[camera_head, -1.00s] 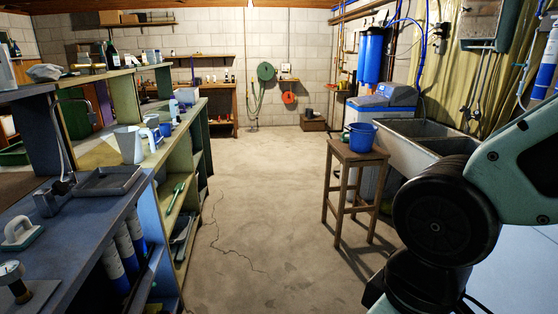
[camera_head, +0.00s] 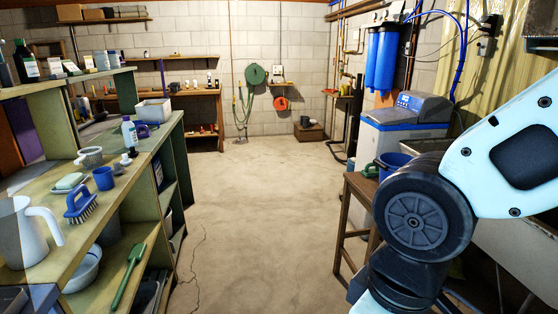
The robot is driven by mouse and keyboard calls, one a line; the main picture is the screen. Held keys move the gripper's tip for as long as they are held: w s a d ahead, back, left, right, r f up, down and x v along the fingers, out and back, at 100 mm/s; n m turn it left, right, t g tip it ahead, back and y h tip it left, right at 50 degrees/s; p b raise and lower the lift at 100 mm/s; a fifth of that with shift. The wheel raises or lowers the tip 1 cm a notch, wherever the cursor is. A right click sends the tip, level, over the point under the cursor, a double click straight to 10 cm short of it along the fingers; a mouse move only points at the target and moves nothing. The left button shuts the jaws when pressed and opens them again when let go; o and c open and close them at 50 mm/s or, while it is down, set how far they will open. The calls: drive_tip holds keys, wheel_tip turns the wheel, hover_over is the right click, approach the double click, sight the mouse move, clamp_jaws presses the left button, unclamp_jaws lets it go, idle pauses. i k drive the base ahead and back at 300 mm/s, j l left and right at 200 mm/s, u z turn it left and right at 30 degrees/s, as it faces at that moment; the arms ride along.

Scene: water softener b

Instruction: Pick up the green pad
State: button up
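A small pale green, pad-like thing (camera_head: 70,181) lies on the left counter, behind the white pitcher and to the left of the blue brush; I cannot tell if it is the green pad. A small dark green thing (camera_head: 371,170) sits on the wooden stool beside the blue bucket, partly hidden, and its shape is unclear. My arm fills the right side of the view, but my gripper is not in view.
The left counter (camera_head: 32,187) holds a white pitcher (camera_head: 24,232), blue brush (camera_head: 80,206) and blue mug (camera_head: 104,178). A wooden stool (camera_head: 361,184) with a blue bucket (camera_head: 392,163) stands right, partly behind my arm. The middle floor (camera_head: 262,215) is clear.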

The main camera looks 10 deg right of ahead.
sight(367, 173)
drive_tip(key=i+j+z, duration=0.1)
drive_tip(key=i, duration=0.85)
drive_tip(key=i+j, duration=0.15)
drive_tip(key=i, duration=0.85)
drive_tip(key=i+j+z, duration=0.25)
drive_tip(key=i+j, duration=0.15)
drive_tip(key=i, duration=0.15)
drive_tip(key=i+j+z, duration=0.3)
drive_tip(key=i+j, duration=0.2)
